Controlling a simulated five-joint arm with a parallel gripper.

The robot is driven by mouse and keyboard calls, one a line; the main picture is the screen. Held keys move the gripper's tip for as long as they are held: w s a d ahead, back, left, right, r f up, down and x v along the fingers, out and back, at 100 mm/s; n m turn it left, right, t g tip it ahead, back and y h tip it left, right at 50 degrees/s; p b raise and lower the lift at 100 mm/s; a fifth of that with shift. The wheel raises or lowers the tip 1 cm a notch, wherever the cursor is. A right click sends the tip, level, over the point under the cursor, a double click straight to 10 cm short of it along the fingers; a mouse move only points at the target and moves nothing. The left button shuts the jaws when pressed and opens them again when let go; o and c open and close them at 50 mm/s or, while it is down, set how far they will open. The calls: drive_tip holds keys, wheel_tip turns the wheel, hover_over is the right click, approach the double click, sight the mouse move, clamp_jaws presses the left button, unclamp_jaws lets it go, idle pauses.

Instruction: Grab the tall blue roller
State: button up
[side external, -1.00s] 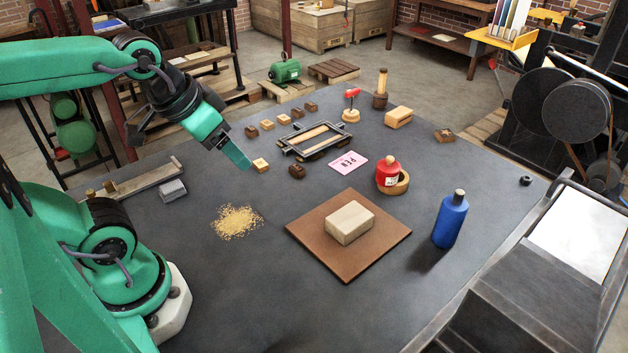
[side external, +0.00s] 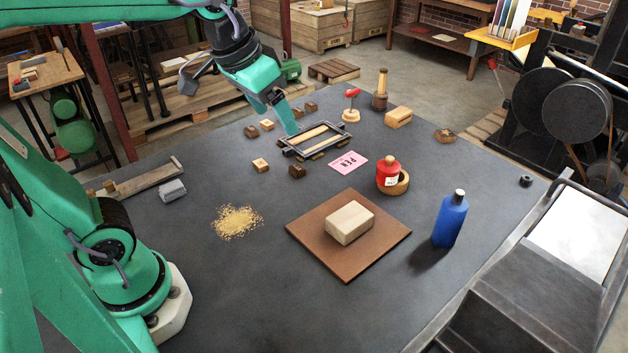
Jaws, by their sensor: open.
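The tall blue thing (side external: 451,222) stands upright on the right part of the dark table. It looks like a bottle with a narrow neck and a pale cap rather than a roller. I see no other tall blue thing on the table. My gripper (side external: 284,116) is open and empty, above the far left end of the black metal frame (side external: 310,153). Whether the fingertips touch the frame cannot be told.
A brown board (side external: 325,253) with a pale block (side external: 349,222) lies left of the bottle. A red jar (side external: 387,173), a wooden ring (side external: 403,184) and a pink card (side external: 348,162) lie between. A press bed (side external: 540,285) borders the right edge. Small wooden blocks sit near my gripper.

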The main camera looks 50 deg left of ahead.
drive_tip(key=w+d+r+g, duration=0.1)
drive_tip(key=w+d, duration=0.3)
drive_tip(key=w, duration=0.5)
drive_tip(key=m+g, duration=0.1)
drive_tip(key=g, duration=0.2)
approach(460, 193)
drive_tip(key=f, duration=0.6)
drive_tip(key=shift+w+a+f, duration=0.2)
drive_tip(key=shift+w+d+f+g, duration=0.1)
drive_tip(key=shift+d+f+g, duration=0.25)
drive_tip(key=shift+f, duration=4.1)
drive_tip(key=shift+r, duration=0.1)
drive_tip(key=c, duration=1.4)
